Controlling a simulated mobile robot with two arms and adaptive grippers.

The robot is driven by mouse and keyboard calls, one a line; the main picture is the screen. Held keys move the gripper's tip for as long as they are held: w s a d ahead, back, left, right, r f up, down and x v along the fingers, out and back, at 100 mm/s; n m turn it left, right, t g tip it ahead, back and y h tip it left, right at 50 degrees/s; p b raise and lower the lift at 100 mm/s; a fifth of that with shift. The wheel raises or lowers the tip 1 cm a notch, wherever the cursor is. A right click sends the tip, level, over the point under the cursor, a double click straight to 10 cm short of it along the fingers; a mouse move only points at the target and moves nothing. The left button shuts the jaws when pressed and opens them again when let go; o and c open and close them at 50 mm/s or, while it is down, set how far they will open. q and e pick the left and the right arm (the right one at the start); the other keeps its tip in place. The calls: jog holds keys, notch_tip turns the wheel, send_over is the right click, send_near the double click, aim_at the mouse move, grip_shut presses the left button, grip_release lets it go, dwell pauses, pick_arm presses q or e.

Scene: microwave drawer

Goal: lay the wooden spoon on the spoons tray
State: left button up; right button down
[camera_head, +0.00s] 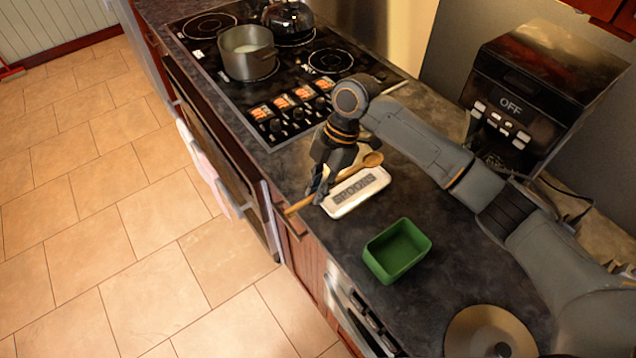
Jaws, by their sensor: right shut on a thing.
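The wooden spoon (352,170) is in my right gripper (319,190), which is shut on its handle. The spoon lies slantwise, its bowl end at the upper right and its handle end out over the counter's front edge. The white spoons tray (373,194), lettered SPOONS, is on the dark counter below the bowl half of the spoon. The spoon crosses the tray's upper part in the picture; I cannot tell whether it touches the tray. The gripper is at the tray's left end, and its fingers hide part of the handle. My left gripper is not in view.
A green open box (398,250) stands on the counter right of the tray. A black appliance marked OFF (540,85) stands at right. A round tan disc (470,325) is at the bottom.

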jog(key=shift+f+b, duration=1.05)
jog(key=shift+f, duration=1.6)
jog(key=c, duration=1.3)
grip_release()
jog(key=shift+o, duration=0.2)
jog(key=o, duration=0.6)
jog(key=shift+c, duration=0.2)
